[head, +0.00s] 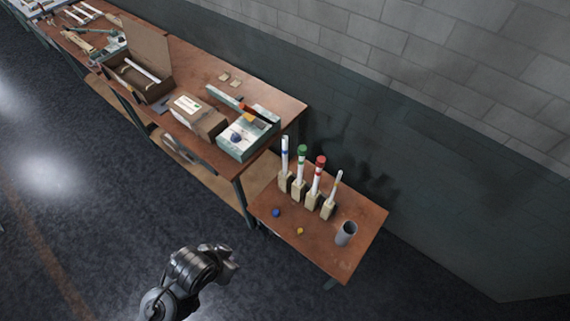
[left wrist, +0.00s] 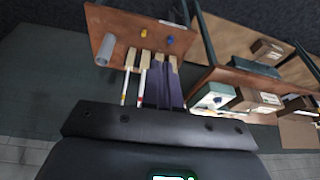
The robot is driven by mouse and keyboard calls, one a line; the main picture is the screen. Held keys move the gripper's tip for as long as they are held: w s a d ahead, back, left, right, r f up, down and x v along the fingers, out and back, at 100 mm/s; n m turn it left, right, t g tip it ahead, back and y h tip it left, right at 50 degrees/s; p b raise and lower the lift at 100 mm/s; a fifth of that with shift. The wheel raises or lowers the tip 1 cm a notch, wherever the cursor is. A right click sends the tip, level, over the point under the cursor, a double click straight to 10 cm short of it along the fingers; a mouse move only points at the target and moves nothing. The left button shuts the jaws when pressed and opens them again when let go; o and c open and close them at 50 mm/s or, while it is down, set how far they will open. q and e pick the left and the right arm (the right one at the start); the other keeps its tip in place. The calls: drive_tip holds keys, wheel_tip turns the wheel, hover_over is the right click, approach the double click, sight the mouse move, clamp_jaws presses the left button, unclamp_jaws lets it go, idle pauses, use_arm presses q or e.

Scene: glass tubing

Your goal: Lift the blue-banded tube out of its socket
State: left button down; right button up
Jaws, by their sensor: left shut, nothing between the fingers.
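The blue-banded tube (head: 285,160) stands upright in its pale socket block (head: 284,183), leftmost in a row on the small brown table in the head view. Beside it stand a green-topped tube (head: 301,166), a red-topped tube (head: 317,175) and a thin white tube (head: 334,190), each in its own block. My left gripper (left wrist: 167,85) is shut and empty in the left wrist view. Its dark fingers cover part of the tube row, and I cannot make out the blue-banded tube there. In the head view my left arm is at the bottom, apart from the table. My right gripper is not in view.
A grey cup (head: 346,233), a small blue piece (head: 276,212) and a small yellow piece (head: 300,231) are on the small table (head: 365,215). A long bench (head: 285,105) with boxes stands behind left. A wall runs behind both. Floor is clear in front.

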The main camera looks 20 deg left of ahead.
use_arm(q)
drive_tip(key=c, duration=1.8)
unclamp_jaws()
drive_tip(key=o, duration=1)
drive_tip(key=shift+c, duration=0.2)
